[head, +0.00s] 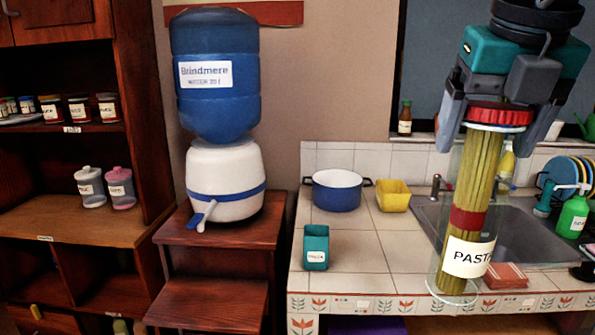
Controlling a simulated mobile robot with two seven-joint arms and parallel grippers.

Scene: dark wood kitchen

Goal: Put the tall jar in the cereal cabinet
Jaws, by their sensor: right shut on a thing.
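The tall jar (472,197) is a clear cylinder full of long pasta, with a red lid and a label that reads PASTA. My right gripper (500,113) comes down from the top right and is shut on the jar at its red lid. The jar hangs nearly upright, slightly tilted, in front of the tiled counter and sink. I cannot tell whether its base touches anything. A dark wood cabinet (95,232) with open shelves stands at the left; I cannot read whether its small shelf labels say cereal. My left gripper is not in view.
Two small jars (105,187) stand on a cabinet shelf, with spice jars above. A water dispenser (222,180) stands on a wooden stand between cabinet and counter. A blue pot (337,190), yellow tub (394,196) and teal container (316,247) are on the counter (375,242).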

